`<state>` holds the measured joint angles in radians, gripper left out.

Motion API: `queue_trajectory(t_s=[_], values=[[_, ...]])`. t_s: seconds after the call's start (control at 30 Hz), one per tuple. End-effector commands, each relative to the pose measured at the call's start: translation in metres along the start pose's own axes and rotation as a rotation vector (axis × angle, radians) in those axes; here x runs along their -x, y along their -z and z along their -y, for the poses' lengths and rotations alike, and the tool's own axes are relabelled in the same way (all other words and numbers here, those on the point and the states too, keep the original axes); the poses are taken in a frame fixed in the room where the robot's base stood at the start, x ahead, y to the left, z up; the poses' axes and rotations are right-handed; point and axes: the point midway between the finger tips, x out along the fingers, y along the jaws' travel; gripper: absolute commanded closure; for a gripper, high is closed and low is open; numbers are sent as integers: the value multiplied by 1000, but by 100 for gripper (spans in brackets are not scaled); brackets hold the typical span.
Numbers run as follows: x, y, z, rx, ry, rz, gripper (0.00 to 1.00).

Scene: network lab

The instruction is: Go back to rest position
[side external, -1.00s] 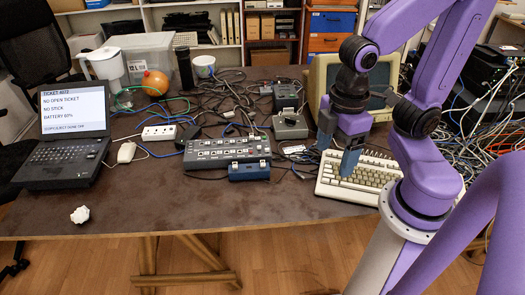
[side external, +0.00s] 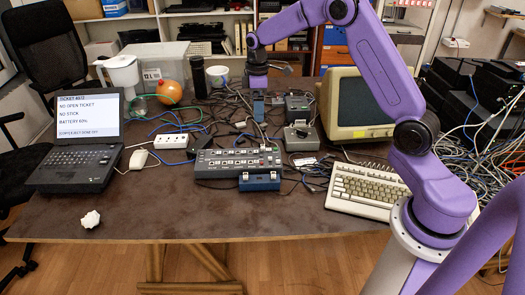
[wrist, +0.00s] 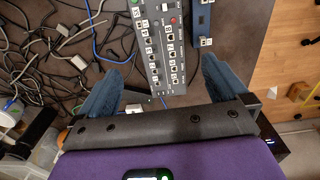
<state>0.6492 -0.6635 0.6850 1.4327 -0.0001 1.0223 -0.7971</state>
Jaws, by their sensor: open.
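My gripper (side external: 258,106) hangs over the back middle of the table in the side external view, with its blue fingers pointing down. In the wrist view my gripper (wrist: 161,62) is open, with its two blue fingers wide apart and nothing held between them. A grey switch box with rows of ports (wrist: 166,50) shows below and between the fingers. The same box (side external: 225,163) lies in the middle of the table in the side view, in front of my gripper and apart from it.
A small blue box (side external: 259,181) sits at the switch box's front edge. A keyboard (side external: 368,190) and an old monitor (side external: 350,103) are at right. Cables tangle behind. The front table strip is mostly clear.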

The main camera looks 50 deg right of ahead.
Motion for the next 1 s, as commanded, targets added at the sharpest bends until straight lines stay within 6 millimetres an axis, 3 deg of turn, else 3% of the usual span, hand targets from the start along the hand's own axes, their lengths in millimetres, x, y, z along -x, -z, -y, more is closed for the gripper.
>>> queue_trajectory(t_s=[0.1, 0.23, 0.37, 0.8, 1.0], values=[[-12, -11, -29, -20, 1, 1, 0], [-18, -17, -41, -24, 2, 1, 0], [-28, -18, -42, -25, 4, 3, 0], [-101, -19, -41, -26, 4, 4, 0], [-115, -18, -42, -27, 1, 1, 0]])
